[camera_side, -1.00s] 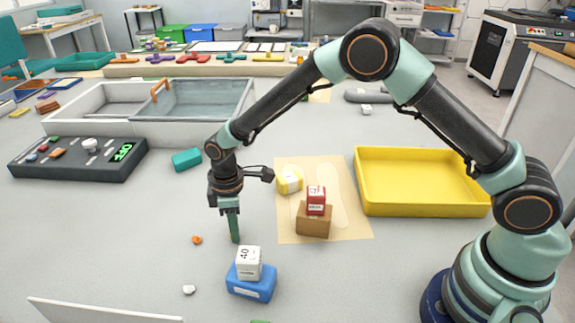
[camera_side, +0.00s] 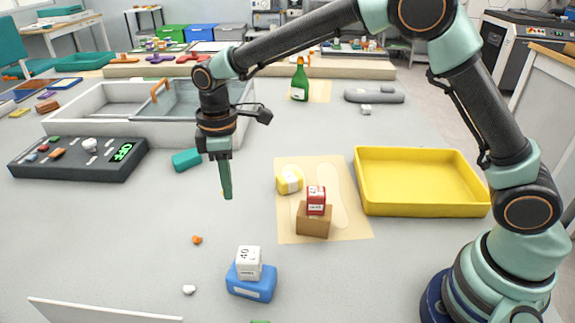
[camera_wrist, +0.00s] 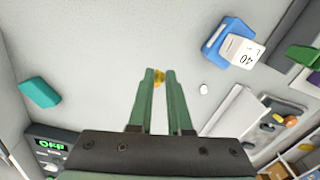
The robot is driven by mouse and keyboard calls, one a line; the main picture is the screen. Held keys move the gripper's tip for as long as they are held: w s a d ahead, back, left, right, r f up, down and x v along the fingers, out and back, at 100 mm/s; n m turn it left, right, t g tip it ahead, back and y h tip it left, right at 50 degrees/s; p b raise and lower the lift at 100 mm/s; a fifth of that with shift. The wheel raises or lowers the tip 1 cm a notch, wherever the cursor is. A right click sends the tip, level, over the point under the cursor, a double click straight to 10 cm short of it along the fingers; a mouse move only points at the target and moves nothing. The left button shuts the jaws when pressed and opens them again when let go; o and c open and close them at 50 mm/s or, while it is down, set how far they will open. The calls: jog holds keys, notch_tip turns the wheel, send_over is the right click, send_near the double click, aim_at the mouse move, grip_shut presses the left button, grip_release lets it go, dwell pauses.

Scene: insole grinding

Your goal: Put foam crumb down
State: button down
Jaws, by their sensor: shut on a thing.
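My gripper (camera_side: 227,196) hangs above the grey table, fingers pointing down, left of the tan sheet. In the wrist view its green fingers (camera_wrist: 159,73) are closed on a small yellow foam crumb (camera_wrist: 158,78) at their tips. Only a sliver of this crumb shows in the side view (camera_side: 222,193). An orange crumb (camera_side: 197,240) lies on the table below the gripper. A white crumb (camera_side: 189,289) lies nearer the front; it also shows in the wrist view (camera_wrist: 204,89).
A blue block with a white cube (camera_side: 249,260) stands at the front. A brown block with a red cube (camera_side: 314,222) and a yellow block (camera_side: 289,182) are on the tan sheet (camera_side: 290,225). A yellow tray (camera_side: 420,206) is right. A control box (camera_side: 75,165) and teal block (camera_side: 187,159) are left.

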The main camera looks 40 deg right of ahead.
aim_at(402, 146)
notch_tip(402, 146, up, 6)
jog(key=shift+r, duration=0.1)
jog(key=shift+w+d+r, duration=0.15)
jog(key=shift+d+r, duration=0.05)
jog(key=shift+r, duration=0.1)
jog(key=w+d+m, duration=0.3)
jog(key=d+m, duration=0.2)
jog(key=d, duration=1.1)
jog(key=w+d+m, duration=0.2)
jog(key=d+m, duration=0.4)
jog(key=d, duration=0.9)
jog(key=s+d+m, duration=0.3)
jog(key=s+d, duration=0.1)
jog(key=d, duration=0.5)
jog(key=s+d+m, duration=0.3)
jog(key=s+d, duration=0.1)
jog(key=d, duration=0.5)
jog(key=s+d+m, duration=0.3)
jog(key=s+d, duration=0.1)
jog(key=d, duration=0.4)
jog(key=f, duration=1.4)
jog(key=shift+s+d, duration=0.25)
jog(key=shift+d, duration=0.05)
jog(key=shift+f, duration=2.7)
jog(key=shift+f, duration=0.2)
